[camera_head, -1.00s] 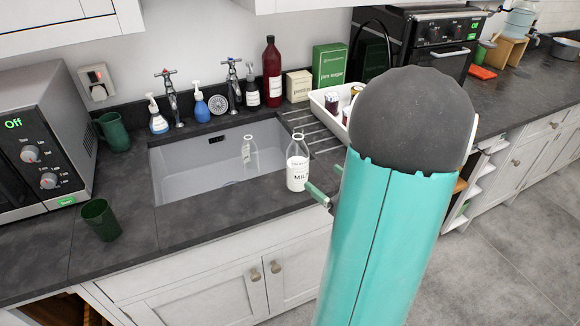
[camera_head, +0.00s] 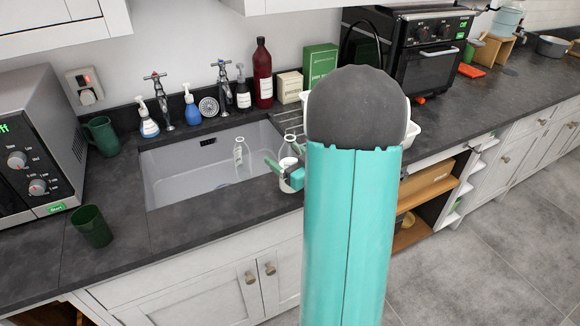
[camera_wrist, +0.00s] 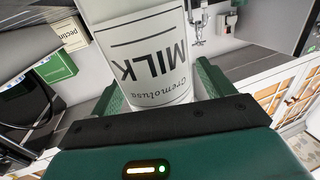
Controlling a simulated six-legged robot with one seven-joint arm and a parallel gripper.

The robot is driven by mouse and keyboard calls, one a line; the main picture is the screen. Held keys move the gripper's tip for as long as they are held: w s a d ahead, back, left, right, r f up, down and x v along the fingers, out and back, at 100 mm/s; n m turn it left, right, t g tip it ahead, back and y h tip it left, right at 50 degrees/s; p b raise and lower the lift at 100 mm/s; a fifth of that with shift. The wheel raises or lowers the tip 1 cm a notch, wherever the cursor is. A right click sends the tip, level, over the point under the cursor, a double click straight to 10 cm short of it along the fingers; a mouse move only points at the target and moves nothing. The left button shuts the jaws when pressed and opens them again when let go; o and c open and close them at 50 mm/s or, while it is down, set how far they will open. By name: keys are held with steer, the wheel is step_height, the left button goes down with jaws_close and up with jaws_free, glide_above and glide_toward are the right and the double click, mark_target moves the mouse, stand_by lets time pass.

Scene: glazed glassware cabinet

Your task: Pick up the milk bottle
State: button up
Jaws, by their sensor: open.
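The milk bottle (camera_head: 287,155) is clear glass with white contents and a label reading MILK. It stands upright on the dark counter at the sink's right edge, its lower part partly covered by my gripper (camera_head: 281,175). In the wrist view the bottle (camera_wrist: 150,60) fills the space between the two green fingers of my gripper (camera_wrist: 157,95), one on each side. The fingers are open around it. I cannot tell whether either finger touches the glass. A second, clear bottle (camera_head: 242,160) shows in the sink, left of the milk bottle.
A sink (camera_head: 190,180) lies left of the bottle. Two taps (camera_head: 158,100), soap bottles, a red bottle (camera_head: 262,75) and boxes stand behind. Green mugs (camera_head: 93,227) stand at left beside the microwave (camera_head: 35,140). A white rack is partly hidden by my arm.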

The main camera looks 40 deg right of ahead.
steer(key=shift+w, duration=0.15)
steer(key=shift+c, duration=0.4)
steer(key=c, duration=1.4)
steer(key=shift+r, duration=0.1)
steer(key=shift+c, duration=0.5)
steer(key=shift+w+r, duration=0.1)
